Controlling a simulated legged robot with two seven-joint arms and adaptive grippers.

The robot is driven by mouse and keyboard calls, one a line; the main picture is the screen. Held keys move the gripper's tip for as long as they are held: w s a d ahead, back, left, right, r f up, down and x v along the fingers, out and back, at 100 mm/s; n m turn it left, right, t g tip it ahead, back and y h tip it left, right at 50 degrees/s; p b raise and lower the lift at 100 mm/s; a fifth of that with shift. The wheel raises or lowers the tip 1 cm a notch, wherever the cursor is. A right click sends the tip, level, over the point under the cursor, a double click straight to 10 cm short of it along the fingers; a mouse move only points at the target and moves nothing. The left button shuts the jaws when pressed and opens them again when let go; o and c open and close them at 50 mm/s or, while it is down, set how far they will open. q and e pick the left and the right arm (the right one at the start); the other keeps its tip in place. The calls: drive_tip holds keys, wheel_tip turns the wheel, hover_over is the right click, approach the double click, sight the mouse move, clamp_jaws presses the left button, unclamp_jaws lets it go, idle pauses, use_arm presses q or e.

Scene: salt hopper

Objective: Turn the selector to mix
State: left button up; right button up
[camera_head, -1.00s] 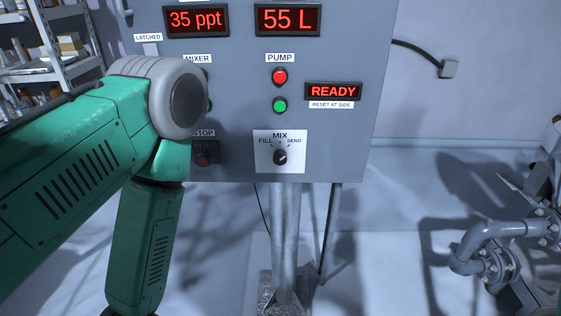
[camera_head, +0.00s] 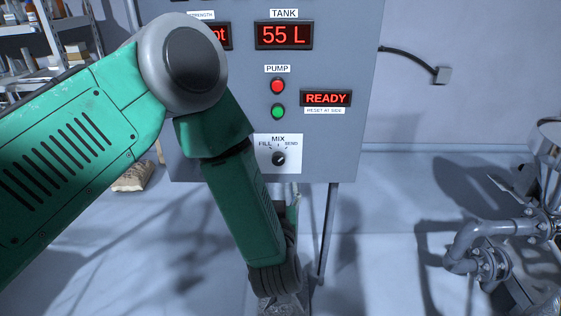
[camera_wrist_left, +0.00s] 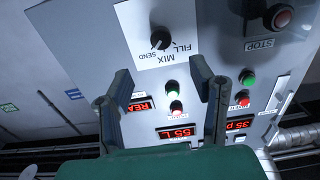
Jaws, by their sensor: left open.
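The selector (camera_head: 279,159) is a small black knob on a white plate, low on the grey control panel (camera_head: 352,60). FILL, MIX and SEND labels arc over it. It also shows, upside down, near the top of the left wrist view (camera_wrist_left: 160,38). My left gripper (camera_wrist_left: 161,75) is open and empty. Its two fingers point toward the panel, apart from the knob, with the knob between their directions. In the head view my left forearm hangs just left of and below the selector and hides most of the gripper. My right gripper is out of view.
The red and green pump buttons (camera_head: 278,97) sit above the selector, beside a READY display (camera_head: 326,98). In the wrist view the STOP button (camera_wrist_left: 280,17) is close to the selector. Grey pipes (camera_head: 480,250) stand at right. Floor between panel and pipes is clear.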

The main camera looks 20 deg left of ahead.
sight(279, 162)
use_arm(q)
drive_tip(key=x, duration=0.6)
drive_tip(key=shift+s+a+f, duration=0.1)
drive_tip(key=shift+s+a, duration=0.05)
drive_tip(key=shift+a, duration=0.2)
drive_tip(key=x, duration=0.3)
drive_tip(key=d+x, duration=0.1)
drive_tip(key=x, duration=0.2)
drive_tip(key=shift+d, duration=0.2)
drive_tip(key=shift+w+a, duration=0.15)
drive_tip(key=shift+w, duration=0.2)
drive_tip(key=shift+a, duration=0.4)
drive_tip(key=c, duration=1)
drive_tip(key=shift+w, duration=0.1)
clamp_jaws()
drive_tip(key=shift+d, duration=0.25)
